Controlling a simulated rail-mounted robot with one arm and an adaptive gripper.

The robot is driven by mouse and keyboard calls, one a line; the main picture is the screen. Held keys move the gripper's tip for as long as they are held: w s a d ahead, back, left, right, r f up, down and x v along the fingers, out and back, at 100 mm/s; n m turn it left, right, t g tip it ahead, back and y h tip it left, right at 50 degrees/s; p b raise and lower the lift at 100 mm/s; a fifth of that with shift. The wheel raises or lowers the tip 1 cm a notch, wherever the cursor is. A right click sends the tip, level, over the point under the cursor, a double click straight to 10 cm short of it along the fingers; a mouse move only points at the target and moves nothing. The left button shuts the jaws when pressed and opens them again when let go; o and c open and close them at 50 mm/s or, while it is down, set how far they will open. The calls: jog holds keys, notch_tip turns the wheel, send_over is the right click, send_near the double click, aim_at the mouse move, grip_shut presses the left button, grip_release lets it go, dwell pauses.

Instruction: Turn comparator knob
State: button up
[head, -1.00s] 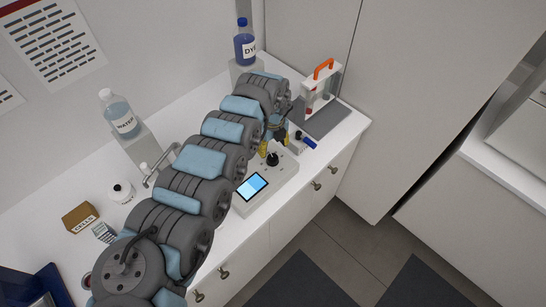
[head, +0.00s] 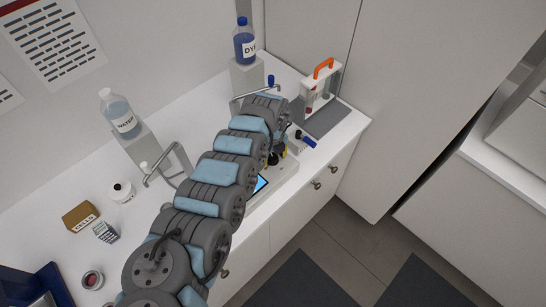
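The comparator (head: 283,172) is a pale box near the front edge of the counter. Its lit blue screen (head: 261,184) is partly covered by my arm. The black comparator knob (head: 272,159) shows as a dark shape on the box's top, just beside my arm. My gripper (head: 279,153) is low over the knob, pointing down, with a bit of yellow finger showing. My wrist hides most of the fingers, so I cannot tell whether they touch the knob or how far apart they are.
A dye bottle (head: 244,43) and a water bottle (head: 119,114) stand on raised blocks behind. An orange-handled rack (head: 322,85) stands right of my gripper, with a blue-capped item (head: 305,139) in front. A white jar (head: 121,191) and a cells box (head: 81,216) sit left.

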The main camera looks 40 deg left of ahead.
jog(key=c, duration=0.9)
jog(key=n+p, duration=0.2)
jog(key=n, duration=0.2)
jog(key=shift+d+r+p, duration=0.1)
jog(key=shift+r+p, duration=0.05)
jog(key=shift+p, duration=0.15)
jog(key=n+p, duration=0.1)
jog(key=n, duration=0.2)
jog(key=shift+n, duration=0.3)
jog(key=n, duration=0.5)
jog(key=shift+w+f, duration=0.15)
jog(key=shift+f, duration=0.05)
jog(key=shift+n, duration=1.7)
